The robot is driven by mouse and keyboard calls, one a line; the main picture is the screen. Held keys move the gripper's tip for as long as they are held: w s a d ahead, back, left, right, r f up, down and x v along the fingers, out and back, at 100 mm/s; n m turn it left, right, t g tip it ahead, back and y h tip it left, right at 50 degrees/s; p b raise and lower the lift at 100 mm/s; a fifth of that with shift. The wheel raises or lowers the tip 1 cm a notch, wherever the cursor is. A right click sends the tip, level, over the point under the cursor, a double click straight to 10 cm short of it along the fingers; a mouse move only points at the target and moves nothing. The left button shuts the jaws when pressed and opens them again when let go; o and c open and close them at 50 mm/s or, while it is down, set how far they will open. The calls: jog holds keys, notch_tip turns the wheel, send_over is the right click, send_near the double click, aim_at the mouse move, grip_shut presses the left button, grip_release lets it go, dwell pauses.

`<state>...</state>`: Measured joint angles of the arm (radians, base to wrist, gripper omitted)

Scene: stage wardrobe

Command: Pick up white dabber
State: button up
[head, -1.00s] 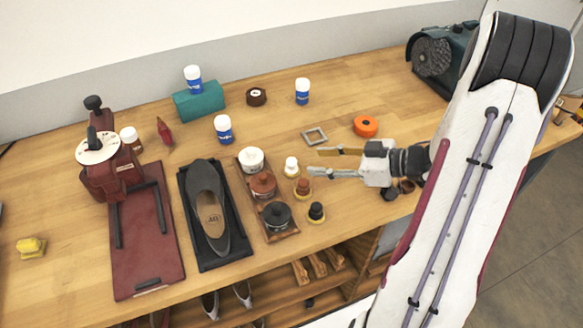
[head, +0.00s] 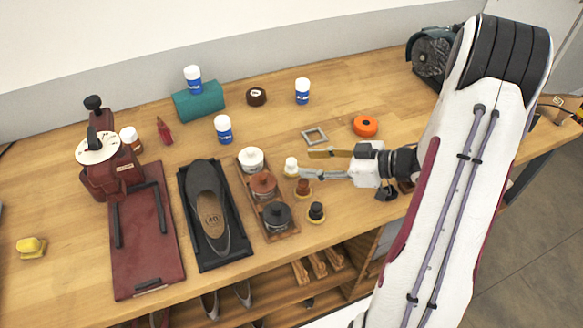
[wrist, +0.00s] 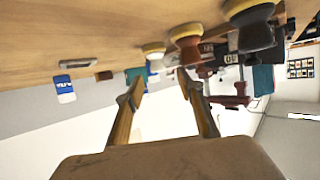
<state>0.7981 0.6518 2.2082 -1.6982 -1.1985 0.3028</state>
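The white dabber (head: 291,165) stands upright on its yellow pad, right of the white jar. It also shows upside down in the wrist view (wrist: 153,51), just ahead of and between my fingertips. My gripper (head: 299,164) is open and empty, reaching in from the right. In the head view the lower finger overlaps the space in front of the dabber, and the upper fingertip is to its right. I cannot tell whether a finger touches it.
A tray of jars (head: 281,235) is to the left. A grey square frame (head: 314,136) and orange roll (head: 365,126) lie behind.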

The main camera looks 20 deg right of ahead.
aim_at(293, 161)
dwell(0.3)
jog(key=shift+x, duration=2.65)
jog(key=shift+w+d+r, duration=0.1)
jog(key=shift+w+d, duration=0.05)
jog(key=c, duration=1)
